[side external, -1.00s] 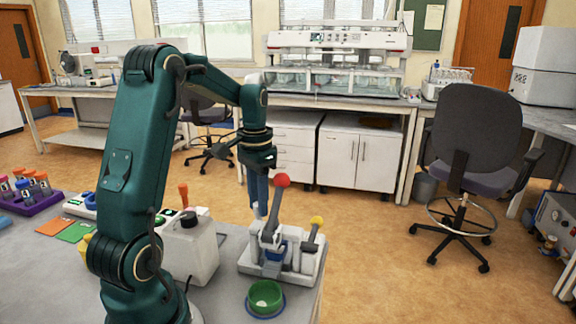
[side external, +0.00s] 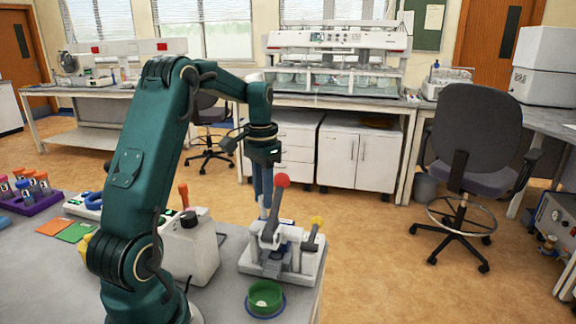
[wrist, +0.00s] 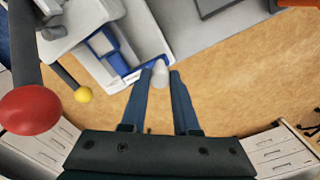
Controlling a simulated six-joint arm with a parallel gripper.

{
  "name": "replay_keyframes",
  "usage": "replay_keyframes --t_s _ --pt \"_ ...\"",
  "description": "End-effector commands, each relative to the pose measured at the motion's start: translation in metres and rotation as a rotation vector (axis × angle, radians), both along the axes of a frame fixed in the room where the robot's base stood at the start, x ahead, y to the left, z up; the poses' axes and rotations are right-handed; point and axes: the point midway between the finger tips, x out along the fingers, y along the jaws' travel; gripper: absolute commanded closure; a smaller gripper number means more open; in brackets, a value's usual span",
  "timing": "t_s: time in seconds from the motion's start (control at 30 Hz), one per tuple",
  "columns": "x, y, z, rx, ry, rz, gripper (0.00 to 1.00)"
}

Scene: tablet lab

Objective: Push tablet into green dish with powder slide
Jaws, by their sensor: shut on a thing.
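A tablet press (side external: 300,262) with a grey and white body stands near the bench's front right corner. Its red-knobbed lever (side external: 275,205) and yellow-knobbed lever (side external: 313,238) stick up. My gripper (side external: 263,202) points down behind the red-knobbed lever. In the wrist view its two blue fingers (wrist: 163,78) are shut on a pale whitish knob (wrist: 159,76), at the end of a blue part (wrist: 123,66) that looks like the powder slide. The green dish (side external: 265,297) sits on the bench before the press. A pale spot shows inside it; I cannot tell whether it is a tablet.
Orange (side external: 54,227) and green (side external: 75,232) cards and a purple tube rack (side external: 38,203) lie farther left. The bench ends just right of the press, with open floor beyond.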

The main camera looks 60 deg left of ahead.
Motion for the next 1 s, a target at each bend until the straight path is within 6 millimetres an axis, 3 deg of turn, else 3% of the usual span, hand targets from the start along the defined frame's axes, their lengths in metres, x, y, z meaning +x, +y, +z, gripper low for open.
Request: replay_keyframes --t_s 0.2,0.57,0.6,0.67,1.0 --pt "0.013 0.012 0.001 0.004 -0.008 0.002 1.0" --pt "0.016 0.015 0.002 0.01 -0.015 0.002 1.0" --pt "0.016 0.015 0.002 0.01 -0.015 0.002 0.63" --pt "0.015 0.015 0.001 0.009 -0.014 0.002 0.41" --pt "0.014 0.014 0.002 0.006 -0.008 0.001 0.41"
